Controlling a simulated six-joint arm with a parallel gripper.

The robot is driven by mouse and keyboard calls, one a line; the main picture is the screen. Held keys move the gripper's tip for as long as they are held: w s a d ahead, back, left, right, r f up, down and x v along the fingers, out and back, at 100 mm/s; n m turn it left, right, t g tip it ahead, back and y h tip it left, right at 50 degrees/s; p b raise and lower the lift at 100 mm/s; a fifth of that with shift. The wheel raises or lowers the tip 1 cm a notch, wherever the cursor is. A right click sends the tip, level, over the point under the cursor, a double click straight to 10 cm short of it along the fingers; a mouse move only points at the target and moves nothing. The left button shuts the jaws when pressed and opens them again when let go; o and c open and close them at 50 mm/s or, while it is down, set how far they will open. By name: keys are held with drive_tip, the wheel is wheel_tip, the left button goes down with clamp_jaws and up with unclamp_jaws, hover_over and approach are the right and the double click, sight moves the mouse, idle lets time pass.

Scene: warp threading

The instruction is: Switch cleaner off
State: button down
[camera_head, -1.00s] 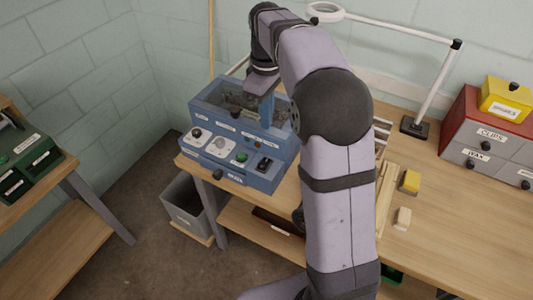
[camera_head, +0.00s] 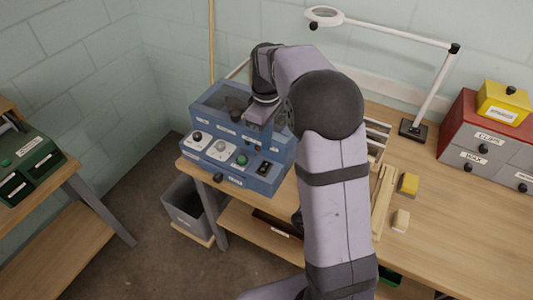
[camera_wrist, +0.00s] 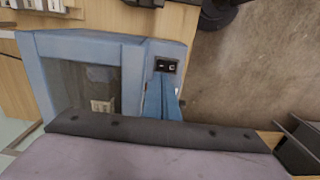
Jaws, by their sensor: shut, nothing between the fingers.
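The cleaner is a blue box (camera_head: 200,167) on the left end of the bench, with a glazed top and a sloped front panel. It also shows in the wrist view (camera_wrist: 85,40). A small black rocker switch (camera_head: 263,168) sits at the right of that panel, and shows clearly in the wrist view (camera_wrist: 166,66). Its rocker position is hard to read. My gripper (camera_wrist: 166,84) is shut and empty, its blue fingers pointing toward the switch; tip contact cannot be told. In the head view the fingers blend with the blue box.
The panel also carries a black knob (camera_head: 197,136), a grey knob (camera_head: 220,145) and a green button (camera_head: 241,159). A grey bin (camera_head: 186,207) stands below. A magnifier lamp (camera_head: 323,16) rises behind; yellow (camera_head: 408,183) and pale (camera_head: 401,220) blocks lie on the bench.

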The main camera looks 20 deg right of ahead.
sight(264, 167)
drive_tip(key=shift+f+p, duration=1.15)
drive_tip(key=shift+f, duration=2.4)
drive_tip(key=shift+f, duration=0.2)
drive_tip(key=shift+s, duration=0.1)
drive_tip(key=shift+s+a+r, duration=0.2)
drive_tip(key=shift+s+a, duration=0.25)
drive_tip(key=shift+a, duration=0.1)
drive_tip(key=shift+r, duration=0.2)
